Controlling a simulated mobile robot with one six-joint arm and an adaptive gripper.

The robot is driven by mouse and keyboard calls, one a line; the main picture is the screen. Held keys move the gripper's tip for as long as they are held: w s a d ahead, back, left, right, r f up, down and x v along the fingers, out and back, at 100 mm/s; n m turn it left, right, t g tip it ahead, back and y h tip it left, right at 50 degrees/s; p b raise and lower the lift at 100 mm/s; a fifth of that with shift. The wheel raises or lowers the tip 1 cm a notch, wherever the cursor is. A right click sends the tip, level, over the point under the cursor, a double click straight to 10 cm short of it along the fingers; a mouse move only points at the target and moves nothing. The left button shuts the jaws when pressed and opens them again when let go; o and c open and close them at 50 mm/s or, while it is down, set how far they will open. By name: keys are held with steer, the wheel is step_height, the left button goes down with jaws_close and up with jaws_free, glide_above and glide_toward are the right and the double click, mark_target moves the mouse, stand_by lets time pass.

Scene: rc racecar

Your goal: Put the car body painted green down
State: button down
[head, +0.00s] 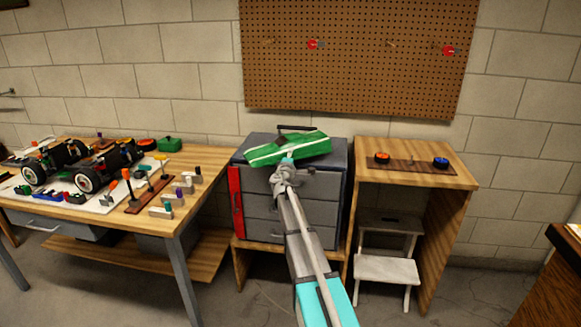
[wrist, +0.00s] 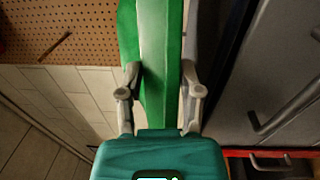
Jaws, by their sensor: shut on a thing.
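The green car body (head: 290,147) with white stripes is in front of the top of the grey drawer cabinet (head: 320,188) in the head view. My gripper (head: 284,168) is at its near edge, shut on it. In the wrist view the green and white body (wrist: 158,60) runs between the two fingers of my gripper (wrist: 160,85), one on each side. The car body looks slightly tilted. I cannot tell whether it touches the cabinet top. Its far end is cut off in the wrist view.
A wooden workbench (head: 205,150) at left carries a car chassis (head: 95,172) and several small tools and parts. A pegboard (head: 355,60) hangs behind.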

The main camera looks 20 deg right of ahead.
steer(key=f+b, duration=0.3)
steer(key=f, duration=0.1)
steer(key=shift+w+d+b, duration=0.15)
steer(key=shift+d+b, duration=0.15)
steer(key=shift+b, duration=0.05)
steer(key=shift+r, duration=0.1)
steer(key=shift+c, duration=1.3)
jaws_free()
steer(key=r+v, duration=0.1)
steer(key=v, duration=1.1)
steer(key=shift+f+b, duration=0.4)
steer(key=shift+f, duration=0.1)
